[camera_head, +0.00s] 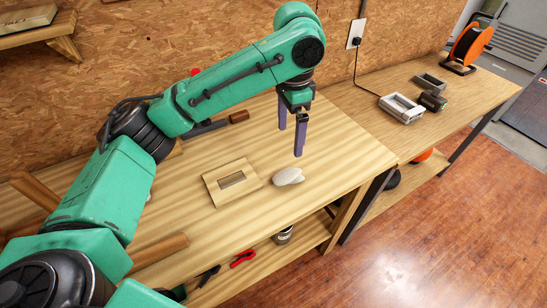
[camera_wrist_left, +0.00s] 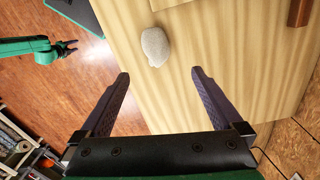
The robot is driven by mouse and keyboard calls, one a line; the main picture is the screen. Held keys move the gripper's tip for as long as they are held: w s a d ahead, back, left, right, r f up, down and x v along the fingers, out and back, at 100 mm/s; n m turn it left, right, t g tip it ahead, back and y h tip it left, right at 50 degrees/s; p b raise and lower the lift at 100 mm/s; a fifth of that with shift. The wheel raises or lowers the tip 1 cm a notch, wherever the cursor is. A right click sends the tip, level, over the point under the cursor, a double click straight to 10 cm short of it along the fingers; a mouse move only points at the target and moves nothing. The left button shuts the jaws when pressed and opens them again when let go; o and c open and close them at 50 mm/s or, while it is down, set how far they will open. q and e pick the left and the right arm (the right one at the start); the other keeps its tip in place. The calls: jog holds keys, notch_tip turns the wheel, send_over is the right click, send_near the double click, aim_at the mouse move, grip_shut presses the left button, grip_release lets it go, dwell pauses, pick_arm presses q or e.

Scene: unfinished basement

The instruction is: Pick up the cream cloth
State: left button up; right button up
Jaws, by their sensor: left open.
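The cream cloth (camera_head: 288,177) is a small, pale, rounded bundle on the wooden workbench (camera_head: 330,160), near its front edge. It also shows in the left wrist view (camera_wrist_left: 155,46), just beyond the fingertips and roughly between their lines. My left gripper (camera_head: 290,142) is open and empty, pointing down above the bench, a little above and behind the cloth, not touching it. Its two dark purple fingers show in the left wrist view (camera_wrist_left: 160,73). My right gripper (camera_wrist_left: 69,48) appears small at the left of the wrist view, over the floor, with its fingers apart.
A wooden block with a rectangular slot (camera_head: 232,182) lies left of the cloth. A wooden-handled tool (camera_head: 238,116) lies behind. A second table (camera_head: 385,85) to the right holds grey items and an orange cable reel (camera_head: 470,46). Red-handled pliers (camera_head: 243,258) lie on the lower shelf.

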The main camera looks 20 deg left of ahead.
pick_arm(q)
jog(key=a, duration=0.1)
send_over(289, 173)
jog(key=f, duration=0.7)
jog(key=shift+s, duration=0.2)
notch_tip(289, 173, down, 6)
jog(key=shift+w+r+p, duration=0.15)
jog(key=shift+r+p, duration=0.05)
jog(key=shift+p, duration=0.3)
jog(key=shift+f, duration=0.45)
pick_arm(e)
jog(key=shift+s+d+r, duration=0.2)
jog(key=shift+s+r, duration=0.1)
jog(key=shift+r, duration=0.1)
pick_arm(q)
jog(key=c, duration=1.3)
jog(key=shift+c, duration=0.2)
pick_arm(e)
jog(key=shift+d, duration=0.35)
